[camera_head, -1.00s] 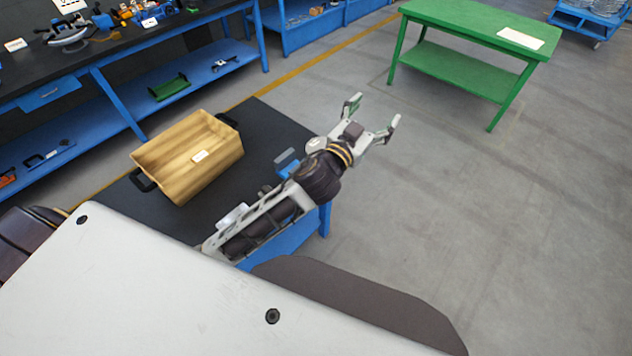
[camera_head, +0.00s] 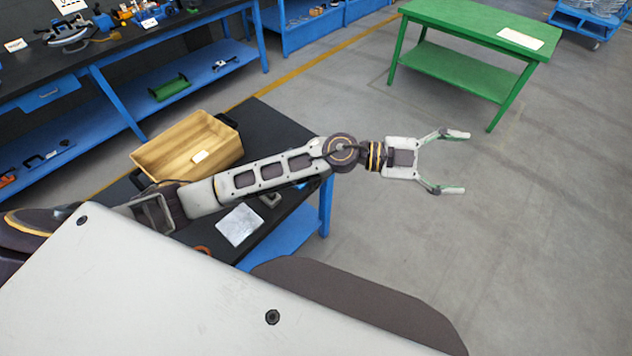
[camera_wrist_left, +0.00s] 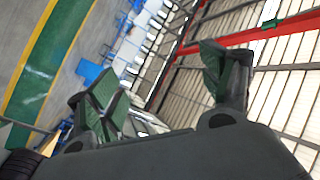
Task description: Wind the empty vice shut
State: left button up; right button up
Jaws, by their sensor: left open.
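My left gripper (camera_head: 466,162) is open and empty in the head view, pointing right over bare floor, past the right edge of the black-topped table (camera_head: 285,128). The left wrist view shows its two green-padded fingers (camera_wrist_left: 165,78) spread wide with nothing between them. I cannot make out the vice for certain. My left arm crosses the table and hides part of its top. A small dark grey piece (camera_head: 270,200) shows just below the forearm, partly covered; I cannot tell what it is. My right gripper is not in view.
A wooden box (camera_head: 190,143) stands on the table behind my arm, and a grey plate (camera_head: 240,224) lies in front of it. A blue workbench with tools (camera_head: 110,45) is at the back left. A green table (camera_head: 470,68) stands at the back right. The floor at right is clear.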

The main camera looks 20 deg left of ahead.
pick_arm(q)
jog(key=w+a+f+m+g+y, duration=0.1)
jog(key=a+f+g+y, duration=0.1)
jog(key=a+f+y, duration=0.45)
jog(key=w+a+f+m+g+y, duration=0.1)
jog(key=a+f+g+y, duration=0.2)
jog(key=f, duration=0.7)
jog(key=w+a+f+n+y, duration=0.1)
jog(key=w+a+y, duration=0.1)
jog(key=a, duration=0.5)
jog(key=w+a+f+n+t+y, duration=0.1)
jog(key=a+y, duration=0.3)
jog(key=a, duration=0.4)
jog(key=w+a+n+y, duration=0.1)
jog(key=w+a+y, duration=0.2)
jog(key=a, duration=0.4)
jog(key=shift+a+f+n, duration=0.3)
jog(key=shift+a+f, duration=0.1)
jog(key=shift+f, duration=0.1)
